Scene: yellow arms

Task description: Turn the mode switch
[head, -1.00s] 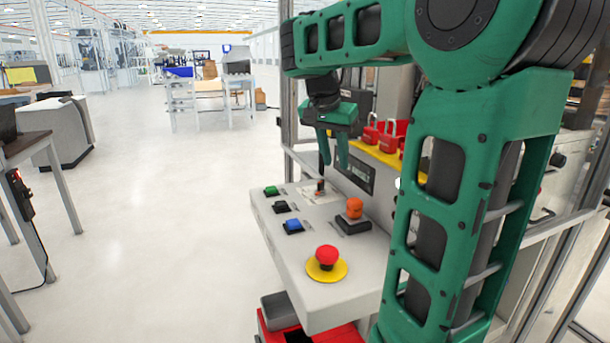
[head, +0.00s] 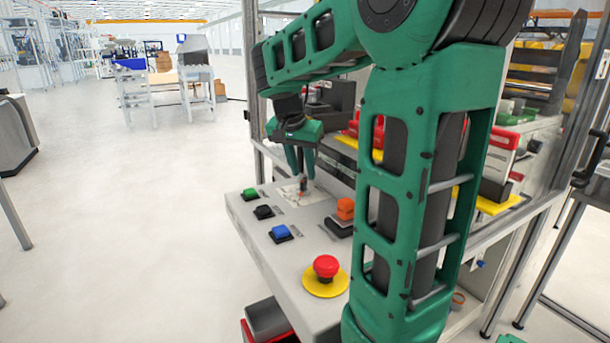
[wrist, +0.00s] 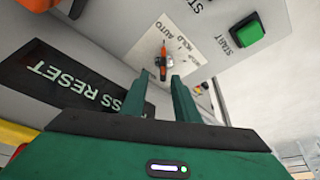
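The mode switch is a dark knob with an orange pointer on a white plate lettered AUTO and HOLD. It stands at the far end of the grey control panel (head: 262,225) in the head view, where the knob (head: 303,187) is partly hidden by the fingers. In the wrist view the mode switch (wrist: 163,62) shows upright in the picture, just beyond the fingertips. My gripper (head: 303,172) points down over it. In the wrist view my gripper (wrist: 160,78) is open, with the knob lined up in the gap. I cannot tell whether the fingertips touch it.
Green (head: 250,194), black (head: 263,212) and blue (head: 281,233) buttons line the panel's left side. An orange switch (head: 345,209) and a red emergency stop (head: 326,268) sit nearer. Red padlocks stand behind on a yellow shelf. Open floor (head: 120,220) lies left.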

